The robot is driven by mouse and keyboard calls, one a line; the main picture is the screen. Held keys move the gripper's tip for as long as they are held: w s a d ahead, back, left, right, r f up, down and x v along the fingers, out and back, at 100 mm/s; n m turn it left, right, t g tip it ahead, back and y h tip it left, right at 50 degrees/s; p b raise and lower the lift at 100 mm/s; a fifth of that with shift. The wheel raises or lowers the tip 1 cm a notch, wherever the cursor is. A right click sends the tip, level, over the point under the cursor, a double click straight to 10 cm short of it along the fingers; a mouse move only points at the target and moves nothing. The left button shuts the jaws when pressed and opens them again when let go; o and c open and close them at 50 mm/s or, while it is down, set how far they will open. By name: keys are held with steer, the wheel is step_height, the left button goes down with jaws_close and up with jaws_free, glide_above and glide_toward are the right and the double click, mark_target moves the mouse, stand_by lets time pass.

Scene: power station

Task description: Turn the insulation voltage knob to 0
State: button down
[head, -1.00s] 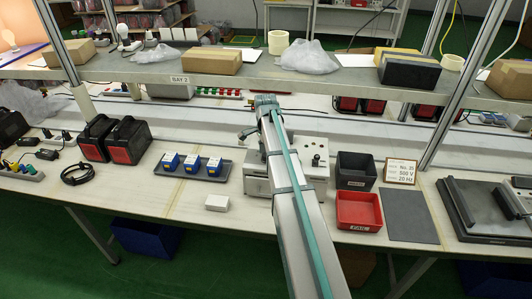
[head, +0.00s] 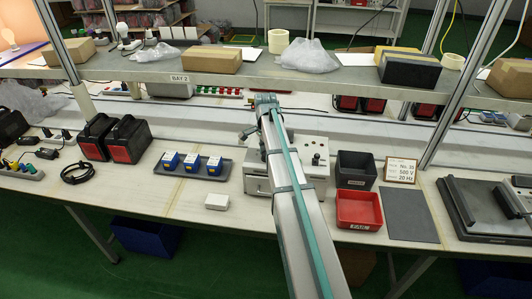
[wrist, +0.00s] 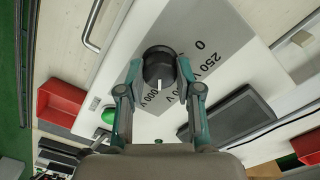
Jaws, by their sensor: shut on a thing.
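The black insulation voltage knob (wrist: 159,66) sits on a grey dial plate (wrist: 205,28) in the wrist view. Its white pointer line points down in the picture, toward a partly hidden label ending in "000 V". The labels 0 and 250 V show to the right of the knob; another label is partly covered by the right finger. My gripper (wrist: 160,72) is closed around the knob, one finger on each side. In the head view the white tester (head: 318,150) stands on the bench, its knob hidden behind my arm.
The tester's panel has a green button (wrist: 109,116) and a dark screen (wrist: 232,115). A black bin (head: 356,170) and a red bin (head: 359,209) stand right of the tester. A tray (head: 222,176) with blue items lies left. A shelf (head: 340,80) spans above.

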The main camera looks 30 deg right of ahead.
steer(key=n, duration=0.5)
steer(key=shift+n+b, duration=0.35)
steer(key=shift+n, duration=0.05)
steer(key=n, duration=1.1)
steer(key=shift+n+b, duration=0.4)
steer(key=n, duration=0.5)
steer(key=c, duration=0.8)
jaws_free()
steer(key=shift+o, duration=0.2)
steer(key=shift+r, duration=0.1)
step_height(320, 180, up, 12)
